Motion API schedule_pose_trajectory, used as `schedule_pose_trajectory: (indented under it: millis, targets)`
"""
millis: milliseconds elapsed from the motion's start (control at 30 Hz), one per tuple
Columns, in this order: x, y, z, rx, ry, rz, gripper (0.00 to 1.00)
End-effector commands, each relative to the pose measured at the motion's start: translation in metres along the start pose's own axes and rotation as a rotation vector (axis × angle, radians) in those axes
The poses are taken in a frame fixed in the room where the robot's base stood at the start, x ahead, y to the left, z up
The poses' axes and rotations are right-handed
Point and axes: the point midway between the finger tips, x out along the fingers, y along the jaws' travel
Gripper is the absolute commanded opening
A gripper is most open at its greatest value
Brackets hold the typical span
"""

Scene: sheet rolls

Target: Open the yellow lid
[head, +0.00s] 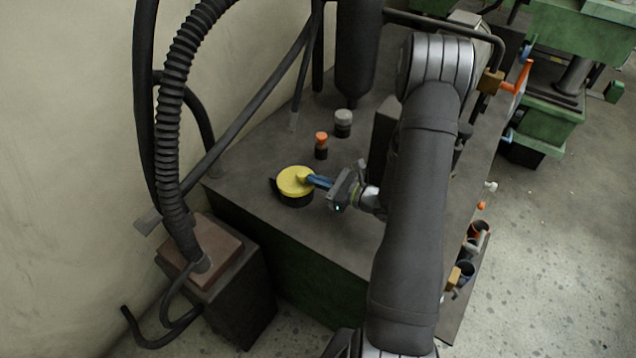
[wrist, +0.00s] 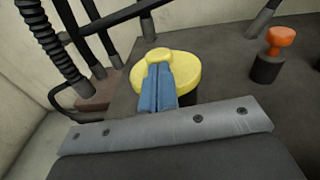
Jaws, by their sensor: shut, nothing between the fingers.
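The yellow lid (head: 292,183) is a round disc with a small raised knob. It sits on a dark round base (head: 297,202) near the left end of the dark machine top. My gripper (head: 310,180) reaches in from the right, its blue fingers together at the knob. In the wrist view the lid (wrist: 190,78) is straight ahead, and the shut blue fingers (wrist: 158,72) lie over its near part, just short of the knob. I cannot tell whether the fingertips touch the lid. The fingers hide part of the lid and base.
An orange-topped knob (head: 321,139) and a grey-capped post (head: 343,118) stand behind the lid. A ribbed black hose (head: 172,120) and pipes rise at the left. The machine top (head: 245,165) is clear around the lid's left and back.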

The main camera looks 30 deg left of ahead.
Motion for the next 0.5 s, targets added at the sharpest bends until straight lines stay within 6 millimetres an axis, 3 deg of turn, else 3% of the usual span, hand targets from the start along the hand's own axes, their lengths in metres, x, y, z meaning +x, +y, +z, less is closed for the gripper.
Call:
schedule_pose_trajectory:
  millis: [500]
  targets:
    - [0.02, -0.004, 0.047, 0.016, 0.346, 0.025, 0.0]
